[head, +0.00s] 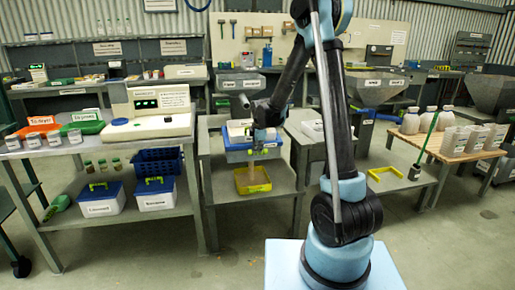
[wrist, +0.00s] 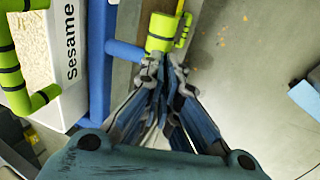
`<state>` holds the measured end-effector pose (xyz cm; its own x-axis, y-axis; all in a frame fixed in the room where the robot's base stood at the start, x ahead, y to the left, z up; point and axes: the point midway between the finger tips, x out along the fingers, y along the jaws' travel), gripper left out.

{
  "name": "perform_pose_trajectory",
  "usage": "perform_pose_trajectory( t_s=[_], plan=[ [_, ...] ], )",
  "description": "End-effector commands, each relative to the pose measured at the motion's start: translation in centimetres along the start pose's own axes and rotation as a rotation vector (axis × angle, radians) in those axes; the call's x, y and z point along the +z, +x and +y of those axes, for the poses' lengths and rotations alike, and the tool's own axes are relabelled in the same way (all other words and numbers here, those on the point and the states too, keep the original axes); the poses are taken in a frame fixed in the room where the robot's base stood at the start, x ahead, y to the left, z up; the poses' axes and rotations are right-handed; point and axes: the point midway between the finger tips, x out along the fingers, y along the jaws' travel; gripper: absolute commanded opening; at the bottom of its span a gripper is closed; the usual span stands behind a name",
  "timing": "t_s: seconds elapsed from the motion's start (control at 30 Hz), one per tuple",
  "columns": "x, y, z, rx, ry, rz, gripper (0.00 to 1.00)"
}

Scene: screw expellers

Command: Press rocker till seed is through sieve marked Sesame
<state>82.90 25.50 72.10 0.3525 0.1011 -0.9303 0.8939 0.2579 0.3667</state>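The sieve box marked Sesame (wrist: 68,60) is white, with pale seed inside and a blue frame beside it, at the left of the wrist view. In the head view the white-and-blue sieve unit (head: 237,152) stands on the middle bench, partly behind my arm. A lime-green part (wrist: 161,33), which looks like the rocker, sits at its outer side. My gripper (wrist: 164,66) has its fingers drawn together, tips at the lower end of this part; contact is unclear. In the head view my gripper (head: 263,145) is at the unit's right side. A yellow tray (head: 243,190) is below.
Lime-green tubing (wrist: 12,65) runs along the sieve's left side in the wrist view. A left bench (head: 60,150) carries a scale (head: 150,122) and trays; two blue-and-white boxes (head: 101,208) stand on its shelf. A wooden table (head: 450,150) with bottles is at right. Floor between is open.

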Motion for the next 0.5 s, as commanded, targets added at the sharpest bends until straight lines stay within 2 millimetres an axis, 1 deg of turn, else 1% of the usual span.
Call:
perform_pose_trajectory(
  t_s=[0.07, 0.17, 0.3, 0.5],
  plan=[
    [0.0, -0.4, -0.1, -0.005, 0.000, 0.001, 0.00],
    [0.0, -1.7, -0.1, 0.000, 0.000, 0.000, 0.00],
    [-0.1, -4.7, -0.3, 0.016, -0.001, -0.006, 0.00],
    [-0.3, -8.3, -0.5, 0.027, -0.002, -0.008, 0.00]
  ],
)
